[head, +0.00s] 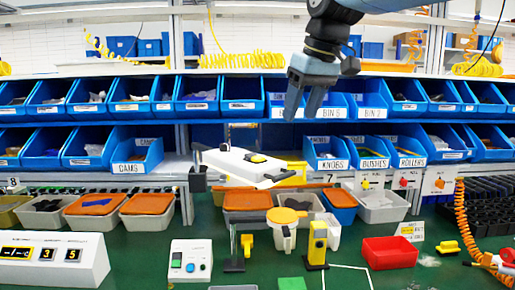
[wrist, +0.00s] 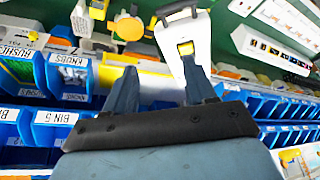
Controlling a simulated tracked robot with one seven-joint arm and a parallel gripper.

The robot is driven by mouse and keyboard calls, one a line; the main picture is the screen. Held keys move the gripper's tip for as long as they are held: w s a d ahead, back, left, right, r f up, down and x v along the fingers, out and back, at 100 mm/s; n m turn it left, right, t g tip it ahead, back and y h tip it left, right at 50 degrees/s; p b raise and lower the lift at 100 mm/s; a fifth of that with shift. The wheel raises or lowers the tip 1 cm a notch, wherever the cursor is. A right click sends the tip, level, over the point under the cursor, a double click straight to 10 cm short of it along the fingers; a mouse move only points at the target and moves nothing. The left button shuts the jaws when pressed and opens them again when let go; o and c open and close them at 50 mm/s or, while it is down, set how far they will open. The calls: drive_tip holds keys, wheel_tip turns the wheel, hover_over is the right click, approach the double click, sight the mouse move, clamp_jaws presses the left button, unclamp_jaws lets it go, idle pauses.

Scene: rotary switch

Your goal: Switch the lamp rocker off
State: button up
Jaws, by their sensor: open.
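A white, tilted housing (head: 235,165) stands out in front of the shelves in the head view, with a small yellow and black rocker (head: 258,158) on its top face. I take this for the lamp rocker; which way it is pressed is too small to tell. In the wrist view the white housing (wrist: 198,30) and its yellow rocker (wrist: 186,48) lie just beyond my right finger. My gripper (head: 302,112) is open and empty, above and right of the housing in the head view. Its two fingers also show apart in the wrist view (wrist: 158,72).
Blue bins (head: 201,100) fill the shelves behind. Below are a red bin (head: 390,252), a yellow block on a stand (head: 317,243), a white button box (head: 190,261) and a white display box (head: 50,260). Small knob boxes (head: 438,182) stand at right. Green surface shows between them.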

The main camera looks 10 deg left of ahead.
drive_tip(key=n, duration=0.2)
approach(255, 156)
drive_tip(key=shift+g+y, duration=0.3)
drive_tip(key=x, duration=0.7)
drive_tip(key=shift+w+d+f, duration=0.1)
drive_tip(key=shift+w+f, duration=0.15)
drive_tip(key=shift+w, duration=0.2)
